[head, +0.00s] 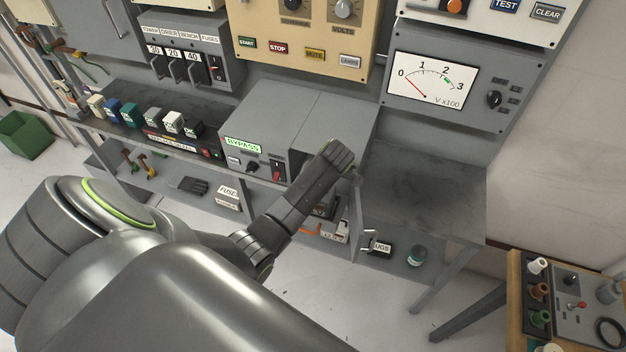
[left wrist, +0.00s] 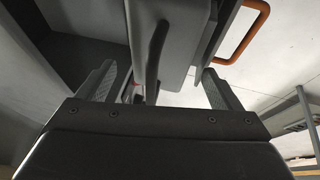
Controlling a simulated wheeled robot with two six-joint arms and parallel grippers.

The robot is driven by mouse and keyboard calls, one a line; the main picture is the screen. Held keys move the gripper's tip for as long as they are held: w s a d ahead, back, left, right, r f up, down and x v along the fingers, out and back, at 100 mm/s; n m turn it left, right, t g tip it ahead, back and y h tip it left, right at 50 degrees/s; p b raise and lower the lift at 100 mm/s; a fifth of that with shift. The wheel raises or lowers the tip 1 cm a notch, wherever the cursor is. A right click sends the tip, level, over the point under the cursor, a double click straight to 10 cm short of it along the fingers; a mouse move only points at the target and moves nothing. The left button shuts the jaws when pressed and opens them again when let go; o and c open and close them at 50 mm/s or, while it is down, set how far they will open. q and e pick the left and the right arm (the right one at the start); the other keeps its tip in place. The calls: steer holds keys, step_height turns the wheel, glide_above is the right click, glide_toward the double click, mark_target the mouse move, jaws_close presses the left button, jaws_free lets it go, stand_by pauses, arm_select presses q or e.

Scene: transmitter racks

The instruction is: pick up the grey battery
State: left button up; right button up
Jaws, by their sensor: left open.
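A grey, box-like item with a pale label (head: 335,230) sits on the lower shelf, partly hidden by my left arm; an orange handle shows beside it. It may be the grey battery, but I cannot tell for certain. My left gripper is mostly hidden behind its own wrist in the head view. In the left wrist view my left gripper (left wrist: 160,90) is open. A grey body (left wrist: 185,35) with a dark curved strip shows ahead between its fingers, and an orange handle (left wrist: 245,32) lies to the upper right. I cannot tell whether the fingers touch anything. My right gripper is not in view.
The grey BYPASS unit (head: 255,150) stands on the bench above. Several coloured blocks (head: 152,118) line up to its left. The bare bench top (head: 425,190) is at right. A fuse box (head: 228,196), a black box (head: 380,247) and a teal jar (head: 416,255) are on the lower shelf.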

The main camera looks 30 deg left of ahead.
arm_select(q)
steer(key=shift+a+f, duration=0.2)
steer(key=shift+f, duration=0.3)
steer(key=shift+c, duration=0.5)
jaws_close()
steer(key=shift+w+r, duration=0.1)
